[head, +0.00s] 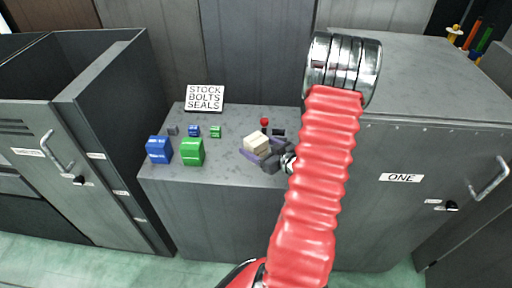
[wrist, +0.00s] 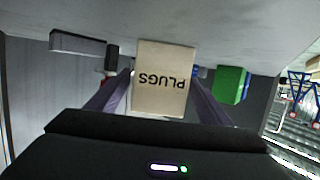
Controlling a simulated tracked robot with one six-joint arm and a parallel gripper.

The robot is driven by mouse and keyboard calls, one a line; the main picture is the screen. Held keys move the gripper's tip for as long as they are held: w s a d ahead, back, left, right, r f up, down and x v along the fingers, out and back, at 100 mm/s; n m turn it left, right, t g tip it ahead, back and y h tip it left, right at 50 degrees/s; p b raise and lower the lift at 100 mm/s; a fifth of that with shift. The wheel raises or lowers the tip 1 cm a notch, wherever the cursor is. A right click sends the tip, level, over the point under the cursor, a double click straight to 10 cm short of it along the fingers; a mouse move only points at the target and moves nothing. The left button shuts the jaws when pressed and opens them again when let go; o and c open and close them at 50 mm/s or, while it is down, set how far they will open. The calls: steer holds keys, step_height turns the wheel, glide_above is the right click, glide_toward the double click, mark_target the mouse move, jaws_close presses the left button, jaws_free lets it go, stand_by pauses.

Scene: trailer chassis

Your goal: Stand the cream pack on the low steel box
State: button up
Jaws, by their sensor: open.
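The cream pack (head: 256,143) stands upright on top of the low grey steel box (head: 215,185), toward the right part of that top. The wrist view is upside down and shows the pack (wrist: 163,85) with its PLUGS label, its base at the grey surface. My gripper (head: 261,153) is open, with its purple fingers on either side of the pack. In the wrist view the gripper (wrist: 162,90) frames the pack closely; I cannot tell whether a finger touches it.
Blue (head: 159,150) and green (head: 193,151) packs stand left on the box top, with smaller ones behind. A red item (head: 264,122) and a dark block (head: 279,132) are behind the cream pack. Taller cabinets flank the box.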

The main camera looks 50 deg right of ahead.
steer(key=v, duration=1.1)
steer(key=shift+s+r, duration=0.2)
steer(key=shift+s, duration=0.1)
stand_by(0.6)
